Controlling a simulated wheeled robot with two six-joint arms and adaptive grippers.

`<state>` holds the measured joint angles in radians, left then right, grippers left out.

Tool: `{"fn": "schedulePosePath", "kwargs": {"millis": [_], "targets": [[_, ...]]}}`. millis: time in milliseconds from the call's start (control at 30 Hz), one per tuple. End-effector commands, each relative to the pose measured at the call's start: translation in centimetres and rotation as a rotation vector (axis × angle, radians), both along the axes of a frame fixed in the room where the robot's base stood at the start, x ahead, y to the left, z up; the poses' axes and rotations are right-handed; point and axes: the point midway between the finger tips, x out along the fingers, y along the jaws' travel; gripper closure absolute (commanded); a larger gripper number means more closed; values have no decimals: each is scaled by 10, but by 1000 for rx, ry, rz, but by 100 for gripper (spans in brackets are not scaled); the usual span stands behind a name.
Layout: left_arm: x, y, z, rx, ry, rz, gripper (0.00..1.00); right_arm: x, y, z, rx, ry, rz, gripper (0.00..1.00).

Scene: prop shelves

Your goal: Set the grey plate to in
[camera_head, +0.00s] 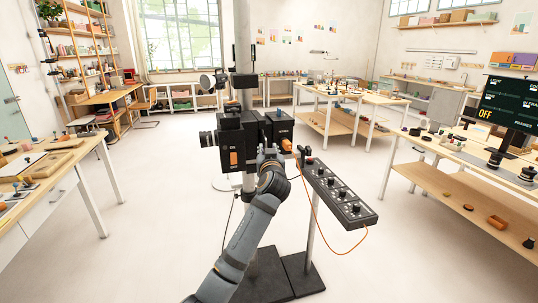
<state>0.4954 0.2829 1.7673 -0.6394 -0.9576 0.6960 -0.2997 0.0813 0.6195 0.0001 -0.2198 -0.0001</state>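I cannot make out the grey plate clearly; the gripper hides part of the rig. An orange part (286,145) shows just right of the fingers. The rig's left box has ON and OFF labels and an orange switch (234,158). My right gripper is not in view.
A black control panel (340,195) with several knobs slants to the right of my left arm, on a thin stand. An orange cable (316,213) hangs beside it. A monitor (510,103) at right reads OFF.

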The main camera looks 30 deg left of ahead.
Motion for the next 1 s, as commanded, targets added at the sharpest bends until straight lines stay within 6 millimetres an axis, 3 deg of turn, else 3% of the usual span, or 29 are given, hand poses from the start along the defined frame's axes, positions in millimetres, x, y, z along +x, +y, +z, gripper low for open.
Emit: {"fn": "schedulePosePath", "kwargs": {"millis": [100,267,833,933,1000], "targets": [[-18,-15,0,-1,-1,-2,70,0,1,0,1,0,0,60],[-30,-25,0,0,0,-1,70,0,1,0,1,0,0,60],[-31,-27,-2,1,4,-1,70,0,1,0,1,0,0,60],[-24,-28,-28,3,57,-18,70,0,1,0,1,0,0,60],[-15,-31,-69,5,137,-49,70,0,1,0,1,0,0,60]]}}
